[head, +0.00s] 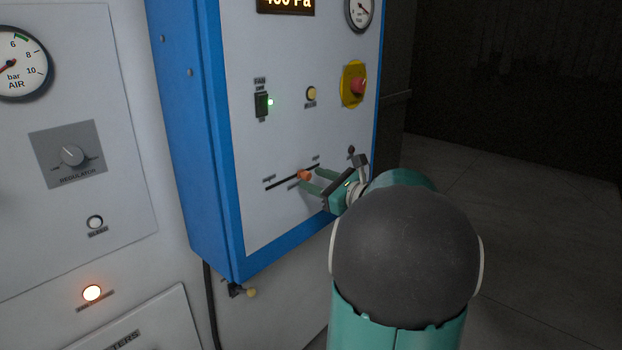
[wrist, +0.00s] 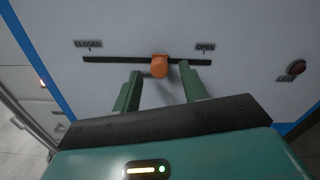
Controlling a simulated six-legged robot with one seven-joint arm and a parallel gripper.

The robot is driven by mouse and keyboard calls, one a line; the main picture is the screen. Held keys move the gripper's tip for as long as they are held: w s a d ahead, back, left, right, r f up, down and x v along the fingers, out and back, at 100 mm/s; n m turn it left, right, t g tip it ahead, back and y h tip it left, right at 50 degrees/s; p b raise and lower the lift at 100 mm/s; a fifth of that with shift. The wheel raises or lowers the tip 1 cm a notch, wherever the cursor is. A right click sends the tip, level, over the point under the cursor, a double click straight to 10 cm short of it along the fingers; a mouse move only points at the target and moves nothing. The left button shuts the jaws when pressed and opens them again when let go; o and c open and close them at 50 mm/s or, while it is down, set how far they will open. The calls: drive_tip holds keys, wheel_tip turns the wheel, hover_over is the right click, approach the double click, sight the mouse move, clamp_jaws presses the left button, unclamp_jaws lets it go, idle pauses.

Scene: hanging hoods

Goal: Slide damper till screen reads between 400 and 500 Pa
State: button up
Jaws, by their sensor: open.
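The damper's orange knob (wrist: 160,67) sits on a dark straight slot (wrist: 112,59), somewhat nearer the OPEN label than the CLOSED label. It also shows in the head view (head: 304,175). My gripper (wrist: 160,72) is open, with one green finger on each side of the knob in the wrist view. Gaps show between the knob and both fingers, so they do not appear to clamp it. In the head view my gripper (head: 313,182) is at the panel. The screen (head: 286,4) is cut by the top edge; its digits look like 400 or 460 Pa.
The blue-edged panel (head: 285,135) also carries a green-lit fan switch (head: 262,104), a yellow button (head: 311,93), a red emergency knob (head: 358,85) and a round gauge (head: 360,10). A regulator (head: 72,156) is on the left panel. Open floor lies at right.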

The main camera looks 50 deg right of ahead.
drive_tip(key=s, duration=1.1)
drive_tip(key=shift+s+d, duration=0.15)
drive_tip(key=shift+s, duration=0.15)
drive_tip(key=w+a+f+n+g+y, duration=0.2)
drive_tip(key=w+a+n+g+y, duration=0.3)
drive_tip(key=a, duration=0.6)
drive_tip(key=w+a+f+n+g+y, duration=0.15)
drive_tip(key=a+n, duration=0.45)
drive_tip(key=a, duration=0.6)
drive_tip(key=s+a+f+n+g+h, duration=0.3)
drive_tip(key=s+a+n, duration=0.1)
drive_tip(key=a+n, duration=0.4)
drive_tip(key=s+a+f+n+g+h, duration=0.3)
drive_tip(key=a+n, duration=0.6)
drive_tip(key=n, duration=0.4)
drive_tip(key=s+h, duration=0.1)
drive_tip(key=s, duration=0.1)
drive_tip(key=shift+s+a+f+n, duration=0.15)
drive_tip(key=shift+s+f+n, duration=0.1)
drive_tip(key=shift+s+n, duration=0.05)
